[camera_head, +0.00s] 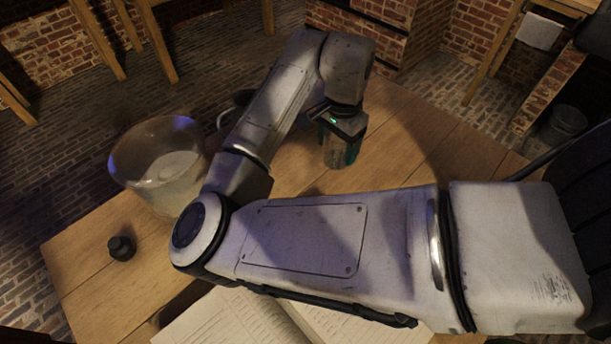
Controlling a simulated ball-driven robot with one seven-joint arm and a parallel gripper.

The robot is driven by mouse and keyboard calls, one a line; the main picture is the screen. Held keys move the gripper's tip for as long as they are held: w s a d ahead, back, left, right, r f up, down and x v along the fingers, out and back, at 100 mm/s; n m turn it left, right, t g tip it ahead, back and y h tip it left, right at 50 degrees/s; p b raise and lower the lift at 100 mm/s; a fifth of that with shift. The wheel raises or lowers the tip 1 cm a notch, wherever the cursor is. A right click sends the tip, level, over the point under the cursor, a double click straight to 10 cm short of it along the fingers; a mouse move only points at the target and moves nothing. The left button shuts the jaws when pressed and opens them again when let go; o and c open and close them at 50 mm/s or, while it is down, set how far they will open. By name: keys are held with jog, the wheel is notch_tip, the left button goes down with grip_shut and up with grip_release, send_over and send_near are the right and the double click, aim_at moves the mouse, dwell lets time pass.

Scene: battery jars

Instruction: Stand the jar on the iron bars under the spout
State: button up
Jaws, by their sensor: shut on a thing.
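A glass jar (340,155) with a blue-green tint is at the far side of the wooden table (425,130). My gripper (338,128) is directly over it and shut on it from above. The gripper hides the jar's upper part. I cannot tell whether the jar's base touches the table or hangs just above it. No iron bars or spout can be made out in this view.
A large clear glass vessel (160,165) stands at the table's left, beside a dark object (238,105) partly behind my arm. A small black weight-like item (121,248) is at the front left. An open book (235,318) lies at the near edge. Right of the jar is clear.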

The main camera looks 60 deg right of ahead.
jog(key=w+a+f, duration=0.1)
jog(key=f, duration=0.1)
jog(key=w+a+f, duration=0.1)
jog(key=w+f, duration=0.1)
jog(key=w+a+f, duration=0.1)
jog(key=w+f, duration=0.1)
jog(key=shift+w+a+f, duration=0.15)
jog(key=shift+a, duration=0.1)
jog(key=shift+w+a+f+b, duration=0.1)
jog(key=shift+w+f+b, duration=0.05)
jog(key=shift+f, duration=0.75)
jog(key=shift+w+a+f+b, duration=0.1)
jog(key=shift+f+b, duration=0.05)
jog(key=shift+f, duration=0.75)
jog(key=shift+f, duration=0.2)
jog(key=o, duration=1.1)
jog(key=shift+o, duration=0.2)
jog(key=shift+r, duration=0.1)
